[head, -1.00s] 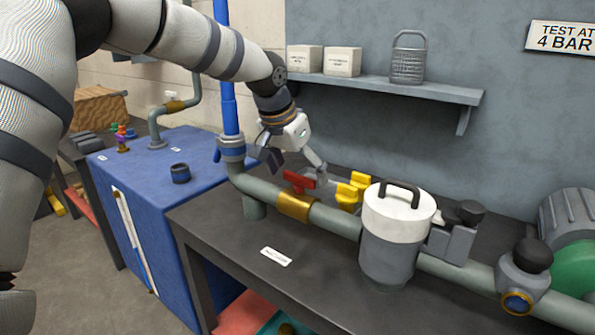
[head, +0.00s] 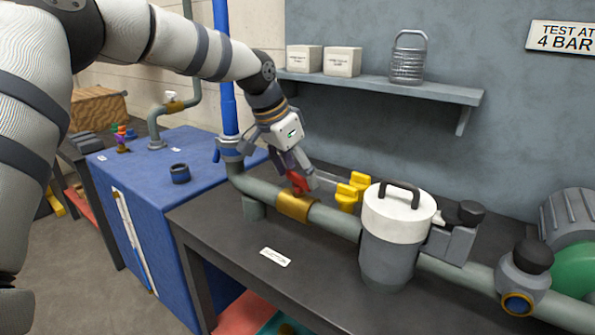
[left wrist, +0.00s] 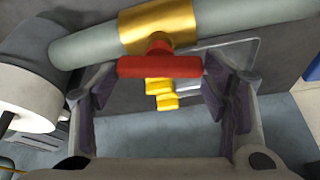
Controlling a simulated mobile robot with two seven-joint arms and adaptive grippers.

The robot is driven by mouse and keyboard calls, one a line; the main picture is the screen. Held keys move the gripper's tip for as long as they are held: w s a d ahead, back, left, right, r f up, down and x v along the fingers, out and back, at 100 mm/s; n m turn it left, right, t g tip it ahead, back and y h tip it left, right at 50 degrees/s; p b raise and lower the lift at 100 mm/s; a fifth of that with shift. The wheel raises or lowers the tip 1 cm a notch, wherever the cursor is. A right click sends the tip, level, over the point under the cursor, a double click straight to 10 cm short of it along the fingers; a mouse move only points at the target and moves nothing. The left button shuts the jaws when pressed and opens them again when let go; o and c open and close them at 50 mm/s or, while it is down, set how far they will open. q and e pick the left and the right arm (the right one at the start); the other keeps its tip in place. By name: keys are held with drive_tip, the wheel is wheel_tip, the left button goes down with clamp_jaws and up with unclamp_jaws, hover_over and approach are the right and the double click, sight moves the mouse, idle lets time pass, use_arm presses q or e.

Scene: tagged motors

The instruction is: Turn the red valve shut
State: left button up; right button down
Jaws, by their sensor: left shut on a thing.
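The red valve (head: 298,187) is a short red bar handle on a brass-coloured fitting (head: 295,206) of the grey pipe. In the left wrist view the red handle (left wrist: 160,66) lies across the space between my two fingers, roughly along the pipe (left wrist: 90,47). My left gripper (head: 302,181) reaches down over the handle from above and is shut on it, a finger at each end. In the head view the fingers hide part of the handle. My right gripper is in neither current view.
Yellow handles (head: 352,190) stand close behind the pipe. A grey canister with a white lid (head: 398,215) is to the right on the pipe. A blue vertical pipe (head: 226,100) rises close left of my gripper. A shelf (head: 400,88) hangs behind. The front of the dark bench (head: 300,280) is mostly clear.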

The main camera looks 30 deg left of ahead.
use_arm(q)
drive_tip(key=m, duration=0.1)
drive_tip(key=m+h, duration=0.1)
drive_tip(key=shift+w+a+f+m+g, duration=0.1)
drive_tip(key=shift+f+m+g, duration=0.2)
drive_tip(key=shift+m, duration=0.1)
drive_tip(key=m+g+h+b, duration=0.1)
drive_tip(key=m, duration=0.2)
drive_tip(key=shift+m+b, duration=0.3)
drive_tip(key=m+b, duration=0.1)
drive_tip(key=m, duration=0.1)
drive_tip(key=m+g+b, duration=0.1)
drive_tip(key=m, duration=0.1)
drive_tip(key=shift+w+a+f+g+h, duration=0.1)
drive_tip(key=shift+w+g+h, duration=0.05)
drive_tip(key=shift+g+h, duration=0.15)
drive_tip(key=m+g+b, duration=0.1)
drive_tip(key=m, duration=0.2)
drive_tip(key=shift+r+m+b, duration=0.2)
drive_tip(key=shift+m+b, duration=0.1)
drive_tip(key=shift+m, duration=0.3)
use_arm(e)
drive_tip(key=s+f+g, duration=0.2)
drive_tip(key=s+f, duration=0.4)
drive_tip(key=shift+s+f+g, duration=0.3)
drive_tip(key=shift+g, duration=0.1)
use_arm(q)
drive_tip(key=shift+r, duration=0.1)
drive_tip(key=o, duration=1.2)
drive_tip(key=shift+c, duration=0.2)
